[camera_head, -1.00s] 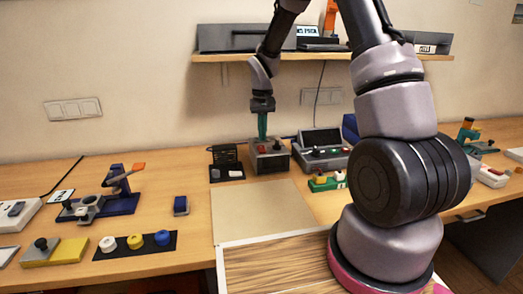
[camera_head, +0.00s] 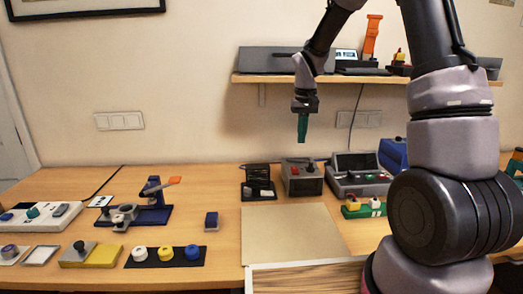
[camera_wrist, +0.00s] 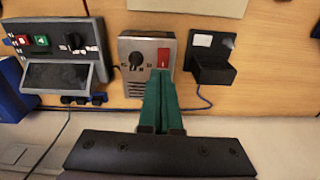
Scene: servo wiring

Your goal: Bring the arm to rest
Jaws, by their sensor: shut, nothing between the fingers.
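My gripper (camera_head: 302,128) hangs from my arm above the back of the bench, its green fingers pointing down. The fingers are shut with nothing between them. In the head view they are clear above a grey control box (camera_head: 302,178) with a dark knob and a red switch. The wrist view shows the green fingers (camera_wrist: 160,100) in front of the same box (camera_wrist: 145,48), hiding part of its lower right.
A console with a screen (camera_head: 358,174) stands right of the box, a black holder (camera_head: 258,184) left of it. A shelf (camera_head: 350,78) runs behind my arm. A beige mat (camera_head: 290,234) lies bare in front. A blue fixture (camera_head: 150,205) and a button strip (camera_head: 165,257) are at left.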

